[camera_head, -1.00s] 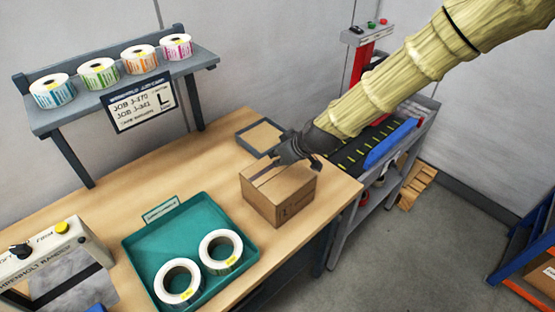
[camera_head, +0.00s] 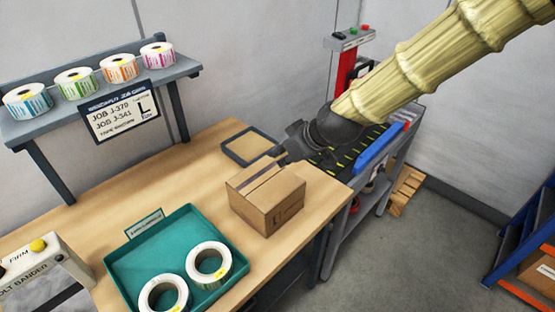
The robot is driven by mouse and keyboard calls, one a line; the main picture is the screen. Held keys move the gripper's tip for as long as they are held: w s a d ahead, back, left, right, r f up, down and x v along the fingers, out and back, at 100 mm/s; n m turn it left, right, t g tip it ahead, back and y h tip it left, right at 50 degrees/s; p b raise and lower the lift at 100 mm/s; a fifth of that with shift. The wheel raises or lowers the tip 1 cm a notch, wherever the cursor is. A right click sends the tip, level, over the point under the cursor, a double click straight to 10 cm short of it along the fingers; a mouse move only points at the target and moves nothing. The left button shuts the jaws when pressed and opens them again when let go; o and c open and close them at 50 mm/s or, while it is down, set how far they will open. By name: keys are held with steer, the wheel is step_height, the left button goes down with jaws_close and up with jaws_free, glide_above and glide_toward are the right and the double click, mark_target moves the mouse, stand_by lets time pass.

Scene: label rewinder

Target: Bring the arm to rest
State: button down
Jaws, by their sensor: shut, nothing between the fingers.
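My arm (camera_head: 430,65), in a pale yellow ribbed sleeve, reaches in from the upper right. My dark gripper (camera_head: 284,157) is at its end, behind and above the cardboard box (camera_head: 268,207) on the wooden bench. The gripper is shut with nothing in it. Its fingertips are small and partly unclear against the dark conveyor; I cannot tell how close they are to the box's top edge.
A teal tray (camera_head: 123,265) with two label rolls stands front left. A shelf (camera_head: 100,98) with several rolls and a job sign is at the back left. A dark-framed tray (camera_head: 233,151) lies behind the box. A conveyor (camera_head: 335,160) with a blue rail (camera_head: 380,146) runs at right.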

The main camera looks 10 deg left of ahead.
steer(key=s+d+f+m+g+h+b, duration=0.15)
steer(key=s+d+f, duration=0.35)
steer(key=f, duration=0.5)
steer(key=s+d+f+m+h+p, duration=0.1)
steer(key=s+d+f+m, duration=0.2)
steer(key=d+f, duration=0.5)
steer(key=s+d+f+m+h+b, duration=0.15)
steer(key=s+d+f, duration=0.25)
steer(key=f, duration=0.8)
steer(key=s+d+f+m+g+h, duration=0.1)
steer(key=s+d+f+m, duration=0.1)
steer(key=s+d+f, duration=0.5)
steer(key=s+d+f+m+g+h, duration=0.1)
steer(key=s+d+f, duration=0.6)
steer(key=s, duration=0.7)
steer(key=d+m+g, duration=0.1)
steer(key=m, duration=0.1)
steer(key=shift+s+d+m+h+b, duration=0.25)
steer(key=shift+d+m+h+b, duration=0.05)
steer(key=shift+d+h+b, duration=0.1)
